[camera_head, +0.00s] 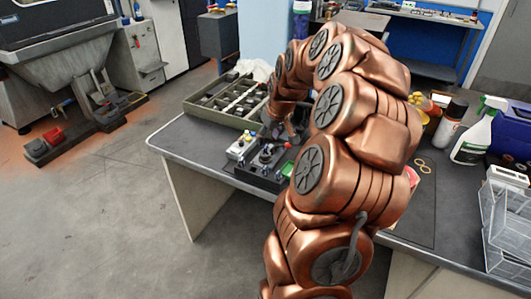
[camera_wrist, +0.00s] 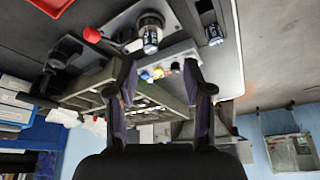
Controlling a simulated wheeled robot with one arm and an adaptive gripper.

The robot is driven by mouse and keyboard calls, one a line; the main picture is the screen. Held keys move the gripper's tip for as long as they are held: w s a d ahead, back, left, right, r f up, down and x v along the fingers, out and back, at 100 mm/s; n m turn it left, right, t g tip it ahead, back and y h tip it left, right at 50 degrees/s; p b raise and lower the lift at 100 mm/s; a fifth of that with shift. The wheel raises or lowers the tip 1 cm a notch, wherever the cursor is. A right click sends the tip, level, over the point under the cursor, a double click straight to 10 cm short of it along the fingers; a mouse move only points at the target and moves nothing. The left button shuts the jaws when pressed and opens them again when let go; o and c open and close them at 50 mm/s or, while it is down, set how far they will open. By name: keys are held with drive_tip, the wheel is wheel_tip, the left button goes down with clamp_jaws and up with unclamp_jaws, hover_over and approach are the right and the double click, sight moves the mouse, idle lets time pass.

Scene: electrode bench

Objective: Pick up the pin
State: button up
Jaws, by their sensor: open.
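My gripper (camera_wrist: 159,72) is open, with its two dark fingers apart and nothing visible between them. In the head view my gripper (camera_head: 284,134) is low over the bench, beside a dark fixture plate (camera_head: 262,178). The plate carries small upright fittings. In the wrist view a round metallic fitting (camera_wrist: 150,32) and a smaller dark holder with a shiny end (camera_wrist: 213,32) lie beyond the fingertips. I cannot tell which small part is the pin. My arm hides part of the fixture in the head view.
A green compartment tray (camera_head: 234,111) stands at the bench's back left. A pale button box (camera_head: 241,146) is left of the fixture. A spray bottle (camera_head: 478,130) and clear plastic bins (camera_head: 505,225) stand at the right. The bench's left front corner (camera_head: 185,150) is clear.

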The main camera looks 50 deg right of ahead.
sight(266, 147)
drive_tip(key=shift+d+p+x, duration=0.25)
drive_tip(key=shift+p+x, duration=0.05)
drive_tip(key=shift+x, duration=1)
drive_tip(key=shift+d+p+x, duration=0.25)
drive_tip(key=shift+p+x, duration=0.05)
drive_tip(key=shift+x, duration=1.05)
drive_tip(key=shift+d+p+x, duration=0.2)
drive_tip(key=shift+p+x, duration=0.1)
drive_tip(key=shift+x, duration=1)
drive_tip(key=shift+w+r, duration=0.1)
clamp_jaws()
